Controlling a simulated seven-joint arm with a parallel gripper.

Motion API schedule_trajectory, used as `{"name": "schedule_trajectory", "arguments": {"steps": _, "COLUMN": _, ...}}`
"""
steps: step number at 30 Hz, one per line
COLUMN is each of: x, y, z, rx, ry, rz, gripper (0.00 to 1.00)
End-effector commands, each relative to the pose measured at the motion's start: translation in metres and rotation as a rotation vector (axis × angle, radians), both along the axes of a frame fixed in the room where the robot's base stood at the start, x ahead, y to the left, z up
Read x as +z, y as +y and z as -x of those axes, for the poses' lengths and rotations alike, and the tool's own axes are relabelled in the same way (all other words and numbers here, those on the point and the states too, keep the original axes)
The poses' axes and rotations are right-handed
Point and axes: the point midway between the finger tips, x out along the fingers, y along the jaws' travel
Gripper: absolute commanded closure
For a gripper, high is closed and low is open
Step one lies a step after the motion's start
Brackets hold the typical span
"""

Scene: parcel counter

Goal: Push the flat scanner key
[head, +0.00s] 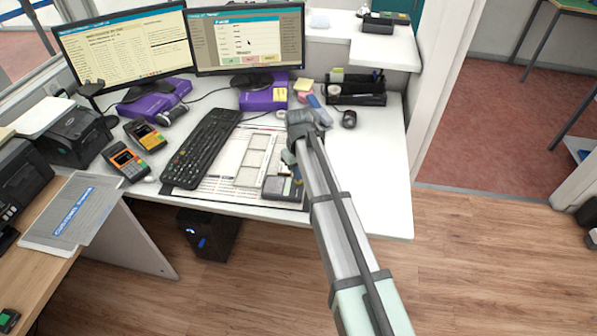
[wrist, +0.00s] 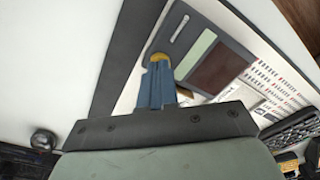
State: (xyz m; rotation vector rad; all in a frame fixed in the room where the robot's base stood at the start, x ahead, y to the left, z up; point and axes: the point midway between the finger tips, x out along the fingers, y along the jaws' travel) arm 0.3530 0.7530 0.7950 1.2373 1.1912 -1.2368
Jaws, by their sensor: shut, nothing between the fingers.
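The flat scanner is a thin dark grey device (head: 279,188) on the front edge of the desk mat. In the wrist view the scanner (wrist: 232,50) shows a slot, a pale green strip and a dark red panel. A rounded yellow-orange patch (wrist: 160,57), which looks like its key, shows right at my fingertips and is partly hidden by them. My gripper (wrist: 157,70) is shut and empty, with blue fingers pointing down at that patch. In the head view my gripper (head: 297,177) is over the scanner's right side. I cannot tell whether the fingertips touch the key.
A black keyboard (head: 202,147) lies left of the mat. Two card terminals (head: 127,162) stand farther left. The white desk (head: 383,190) is clear right of my arm.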

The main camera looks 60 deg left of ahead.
Motion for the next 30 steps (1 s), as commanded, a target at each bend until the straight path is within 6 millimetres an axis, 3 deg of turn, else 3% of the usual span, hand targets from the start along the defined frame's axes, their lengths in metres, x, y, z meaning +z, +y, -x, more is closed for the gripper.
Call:
{"name": "schedule_trajectory", "arguments": {"steps": 20, "x": -0.0084, "y": -0.0001, "z": 0.0, "rx": 0.0, "ry": 0.0, "rz": 0.0, "gripper": 1.0}}
{"name": "schedule_trajectory", "arguments": {"steps": 30, "x": -0.0035, "y": 0.0001, "z": 0.0, "rx": 0.0, "ry": 0.0, "rz": 0.0, "gripper": 1.0}}
